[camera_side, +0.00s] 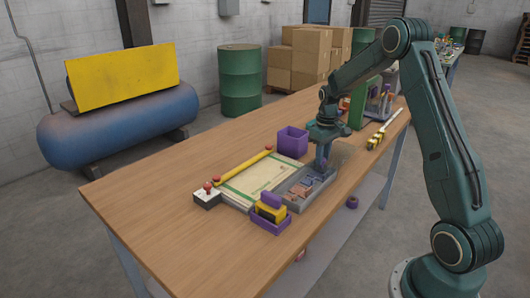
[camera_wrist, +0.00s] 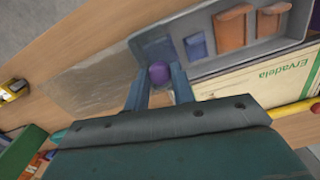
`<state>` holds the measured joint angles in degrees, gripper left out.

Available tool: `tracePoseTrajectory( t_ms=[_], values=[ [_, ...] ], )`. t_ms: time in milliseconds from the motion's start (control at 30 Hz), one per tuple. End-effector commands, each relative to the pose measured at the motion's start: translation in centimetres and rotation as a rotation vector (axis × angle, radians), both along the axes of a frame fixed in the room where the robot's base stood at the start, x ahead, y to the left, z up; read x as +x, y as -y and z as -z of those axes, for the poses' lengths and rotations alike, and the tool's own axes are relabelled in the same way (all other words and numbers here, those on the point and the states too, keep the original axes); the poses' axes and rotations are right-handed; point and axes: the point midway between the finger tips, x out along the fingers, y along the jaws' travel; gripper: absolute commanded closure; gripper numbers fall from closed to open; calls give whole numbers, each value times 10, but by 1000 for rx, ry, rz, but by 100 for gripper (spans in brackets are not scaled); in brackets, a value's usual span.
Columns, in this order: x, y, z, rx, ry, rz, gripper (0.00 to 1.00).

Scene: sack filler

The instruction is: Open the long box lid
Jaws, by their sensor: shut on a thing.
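The long box (camera_side: 318,189) is a low grey tray on the table, in front of the paper sacks. In the wrist view its compartments (camera_wrist: 265,45) show, with a blue piece (camera_wrist: 196,46) and orange-brown pieces (camera_wrist: 231,27) inside. A clear, see-through lid (camera_wrist: 88,83) extends past the box's end, over the bare table; this part of the box is uncovered. A purple knob (camera_wrist: 158,74) sits between my fingers. My gripper (camera_side: 322,165) points down at the box's far end and is shut on the knob. The fingers hide the lid's near edge.
Paper sacks (camera_wrist: 275,82) lie beside the box, with a yellow rod (camera_side: 243,167) along them. A purple bin (camera_side: 292,141) stands behind. A purple tray (camera_side: 270,221) with a yellow block is at the near end. A yellow-and-black tool (camera_side: 377,138) lies to the right.

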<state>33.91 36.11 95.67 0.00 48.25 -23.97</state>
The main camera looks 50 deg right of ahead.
Motion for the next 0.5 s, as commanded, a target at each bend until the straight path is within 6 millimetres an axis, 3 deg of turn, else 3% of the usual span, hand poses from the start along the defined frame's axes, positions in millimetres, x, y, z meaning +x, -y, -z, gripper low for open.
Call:
tracePoseTrajectory(
  t_ms=[200,500],
  values=[
    [1,17,-1,-2,2,1,100],
    [1,17,-1,-2,3,0,100]
  ],
)
